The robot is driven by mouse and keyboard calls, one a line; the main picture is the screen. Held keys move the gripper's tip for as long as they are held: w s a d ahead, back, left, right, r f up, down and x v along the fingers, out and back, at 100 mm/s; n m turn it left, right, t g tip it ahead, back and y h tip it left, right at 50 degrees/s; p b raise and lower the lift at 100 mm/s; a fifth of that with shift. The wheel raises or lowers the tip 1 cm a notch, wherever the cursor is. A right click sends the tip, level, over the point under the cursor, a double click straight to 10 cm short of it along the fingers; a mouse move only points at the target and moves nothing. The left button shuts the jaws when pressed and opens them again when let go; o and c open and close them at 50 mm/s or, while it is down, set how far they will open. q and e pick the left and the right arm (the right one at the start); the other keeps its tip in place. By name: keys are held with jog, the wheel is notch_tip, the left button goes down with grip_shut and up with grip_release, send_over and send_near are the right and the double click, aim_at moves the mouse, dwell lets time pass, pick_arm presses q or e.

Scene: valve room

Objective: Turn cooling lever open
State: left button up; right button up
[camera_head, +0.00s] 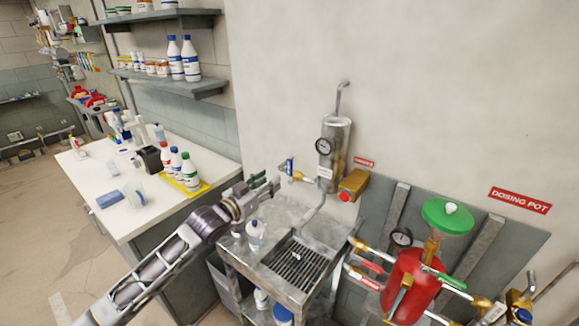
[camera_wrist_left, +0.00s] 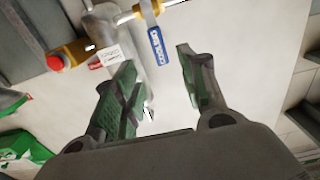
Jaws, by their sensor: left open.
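The cooling lever is a blue handle with white lettering (camera_wrist_left: 160,47) on a brass valve. In the head view the blue lever (camera_head: 290,166) stands roughly upright, left of the steel cylinder (camera_head: 334,150) with a gauge. My left gripper (camera_head: 271,184) is open and just left of and below the lever. In the left wrist view its fingers (camera_wrist_left: 156,62) are apart, with the lever ahead and between them in the picture. No contact with the lever shows. My right gripper is not in view.
A steel sink stand with a grate (camera_head: 296,265) lies below the lever, with a white bottle (camera_head: 255,235) at its left. A brass box with a red button (camera_head: 351,186) is right of the cylinder. A red dosing pot (camera_head: 408,285) stands farther right. A bench with bottles is at left.

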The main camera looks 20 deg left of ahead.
aim_at(288, 167)
pick_arm(q)
jog(key=shift+p+x, duration=0.95)
jog(key=shift+x, duration=4.85)
grip_shut()
